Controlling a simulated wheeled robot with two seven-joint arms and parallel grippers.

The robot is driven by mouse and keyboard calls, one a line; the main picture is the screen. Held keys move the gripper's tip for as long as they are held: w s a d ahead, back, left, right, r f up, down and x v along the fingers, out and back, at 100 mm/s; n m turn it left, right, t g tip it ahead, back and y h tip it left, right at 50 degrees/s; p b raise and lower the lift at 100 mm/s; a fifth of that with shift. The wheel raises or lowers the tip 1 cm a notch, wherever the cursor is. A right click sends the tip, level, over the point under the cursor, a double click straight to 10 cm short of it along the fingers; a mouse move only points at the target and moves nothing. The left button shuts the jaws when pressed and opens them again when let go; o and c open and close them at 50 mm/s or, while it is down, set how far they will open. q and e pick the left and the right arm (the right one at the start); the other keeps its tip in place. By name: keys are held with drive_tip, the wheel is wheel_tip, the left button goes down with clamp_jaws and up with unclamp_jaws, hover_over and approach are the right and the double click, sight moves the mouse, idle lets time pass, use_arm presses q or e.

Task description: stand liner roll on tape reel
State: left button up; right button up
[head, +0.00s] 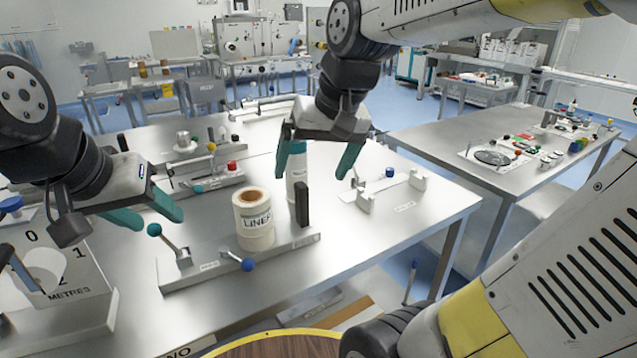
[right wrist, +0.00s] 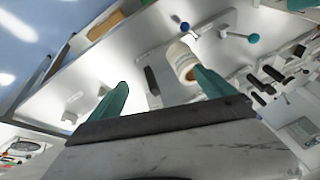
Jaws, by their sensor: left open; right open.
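The liner roll (head: 253,212), a white cylinder with a brown core and the label LINER, stands upright on a grey metal plate fixture (head: 215,272). A faint edge crosses its lower part; I cannot tell whether that part is a separate tape reel. The roll also shows in the right wrist view (right wrist: 180,57), beside one finger. My right gripper (head: 312,177) is open, pointing down above the table, behind and right of the roll, with nothing held. My left gripper (head: 157,220) is open and empty, left of the roll. I cannot identify the tape reel with certainty.
A black upright block (head: 302,204) stands right of the roll, with a white cylinder (head: 296,185) behind it. A teal-knobbed lever (head: 154,230) and a blue ball knob (head: 248,265) are on the fixture. A METRES counter (head: 75,272) is at left. Bare table lies right of the fixture.

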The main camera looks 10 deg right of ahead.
drive_tip(key=s+d+f+t, duration=0.2)
drive_tip(key=s, duration=0.4)
drive_tip(key=shift+d, duration=0.2)
